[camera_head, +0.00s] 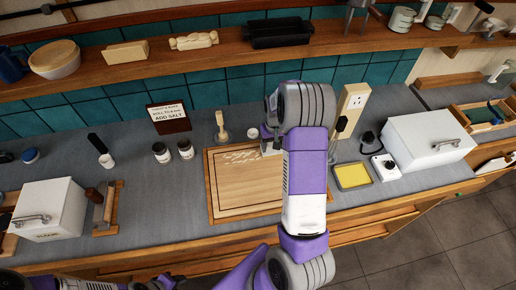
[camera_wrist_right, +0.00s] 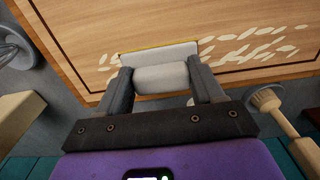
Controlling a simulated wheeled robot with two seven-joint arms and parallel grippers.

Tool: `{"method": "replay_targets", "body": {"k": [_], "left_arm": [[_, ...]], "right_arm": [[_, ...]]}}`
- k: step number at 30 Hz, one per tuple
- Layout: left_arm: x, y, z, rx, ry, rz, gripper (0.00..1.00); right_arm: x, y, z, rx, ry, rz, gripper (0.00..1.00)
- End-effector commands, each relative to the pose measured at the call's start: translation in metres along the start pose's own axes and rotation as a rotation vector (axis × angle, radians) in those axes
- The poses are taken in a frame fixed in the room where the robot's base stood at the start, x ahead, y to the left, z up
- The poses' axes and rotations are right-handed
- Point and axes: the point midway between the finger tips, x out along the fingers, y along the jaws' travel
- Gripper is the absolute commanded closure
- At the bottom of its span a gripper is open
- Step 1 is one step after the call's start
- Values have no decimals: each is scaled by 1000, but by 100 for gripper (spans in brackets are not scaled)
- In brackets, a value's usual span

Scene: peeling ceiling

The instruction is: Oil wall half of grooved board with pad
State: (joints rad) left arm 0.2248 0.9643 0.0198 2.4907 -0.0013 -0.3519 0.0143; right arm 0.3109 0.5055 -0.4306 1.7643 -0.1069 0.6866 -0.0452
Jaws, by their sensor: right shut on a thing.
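The grooved board (camera_head: 228,190) lies flat on the grey counter, with a dark groove near its edge. Short pale streaks (camera_head: 240,156) mark its wall side; they also show in the right wrist view (camera_wrist_right: 256,42), where the wall is at the bottom. My right gripper (camera_wrist_right: 158,78) is shut on a whitish pad (camera_wrist_right: 165,76) with a thin yellow edge. The pad is over the board's wall side, toward its right end; I cannot tell whether it touches the wood. My right arm hides much of the board's right side in the head view.
A wooden-handled tool (camera_head: 221,127) and two jars (camera_head: 173,151) stand behind and left. A white box (camera_head: 430,141) stands farther right. A shelf (camera_head: 200,58) runs above the counter.

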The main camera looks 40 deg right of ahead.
Motion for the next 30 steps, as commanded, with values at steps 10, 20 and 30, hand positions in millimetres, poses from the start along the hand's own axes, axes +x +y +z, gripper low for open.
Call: {"method": "replay_targets", "body": {"k": [10, 20, 30], "left_arm": [[14, -5, -1, 0, 0, 0, 57], [18, -7, -1, 0, 0, 0, 57], [18, -7, -1, 0, 0, 0, 57]], "right_arm": [[1, 66, 0, 3, 1, 0, 100], [0, 89, 0, 0, 0, 0, 100], [0, 90, 0, 0, 0, 0, 49]]}}
